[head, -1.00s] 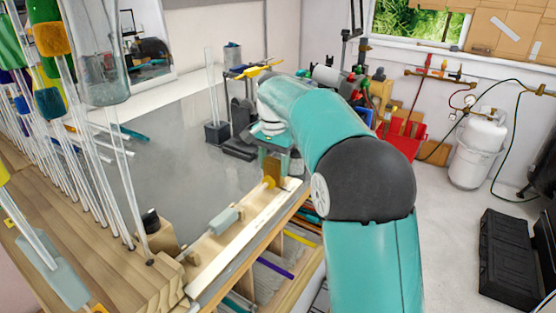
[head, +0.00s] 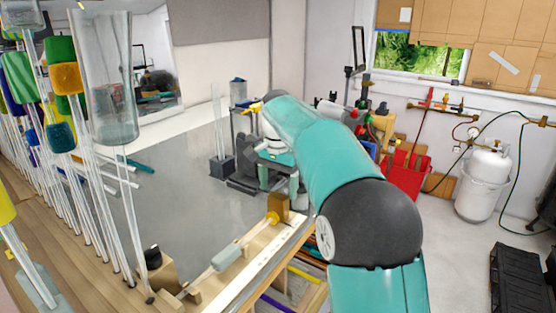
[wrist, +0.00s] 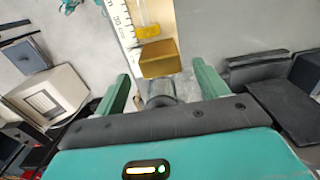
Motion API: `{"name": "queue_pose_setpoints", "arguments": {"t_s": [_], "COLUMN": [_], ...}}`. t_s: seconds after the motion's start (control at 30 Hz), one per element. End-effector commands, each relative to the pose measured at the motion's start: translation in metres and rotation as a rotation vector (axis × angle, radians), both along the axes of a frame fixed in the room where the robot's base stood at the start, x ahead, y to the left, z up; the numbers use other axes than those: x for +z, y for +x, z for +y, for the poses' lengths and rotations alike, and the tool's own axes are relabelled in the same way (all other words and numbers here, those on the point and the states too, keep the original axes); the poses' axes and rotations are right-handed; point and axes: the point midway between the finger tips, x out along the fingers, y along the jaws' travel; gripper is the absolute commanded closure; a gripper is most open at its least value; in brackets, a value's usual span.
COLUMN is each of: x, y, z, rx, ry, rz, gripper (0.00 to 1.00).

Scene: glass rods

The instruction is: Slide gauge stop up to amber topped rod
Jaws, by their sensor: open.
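The gauge stop is a brass-coloured block (head: 278,203) at the far end of the pale wooden gauge rail (head: 262,262). In the wrist view the block (wrist: 160,58) lies just ahead of my gripper (wrist: 164,84). My gripper is open, with one green finger to each side of a dark grey round knob behind the block. A clear glass rod with an amber tip (head: 272,217) lies along the rail. The tip shows in the wrist view (wrist: 148,31) close to the block's far face; I cannot tell if they touch. In the head view my arm hides most of the gripper.
Many upright glass rods with coloured tops (head: 62,77) and a glass cylinder (head: 108,85) stand at the left. A dark stand (head: 222,165) holds clear rods behind the rail. The grey bench top (head: 185,190) between is mostly clear. A pale box (wrist: 48,97) shows in the wrist view.

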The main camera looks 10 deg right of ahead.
Motion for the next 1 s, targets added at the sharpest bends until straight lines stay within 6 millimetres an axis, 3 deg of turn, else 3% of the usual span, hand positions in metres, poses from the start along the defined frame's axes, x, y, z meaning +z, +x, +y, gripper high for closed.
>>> {"name": "queue_pose_setpoints", "arguments": {"t_s": [0.2, 0.4, 0.83, 1.0], "x": [0.05, 0.082, 0.093, 0.091], "y": [0.001, 0.001, 0.0, -0.001], "z": [0.0, 0.0, 0.001, -0.002], "rx": [0.0, 0.001, 0.001, 0.003], "ry": [0.0, 0.0, 0.001, 0.008], "rz": [-0.004, -0.001, 0.001, 0.005], "gripper": [0.27, 0.27, 0.27, 0.61]}}
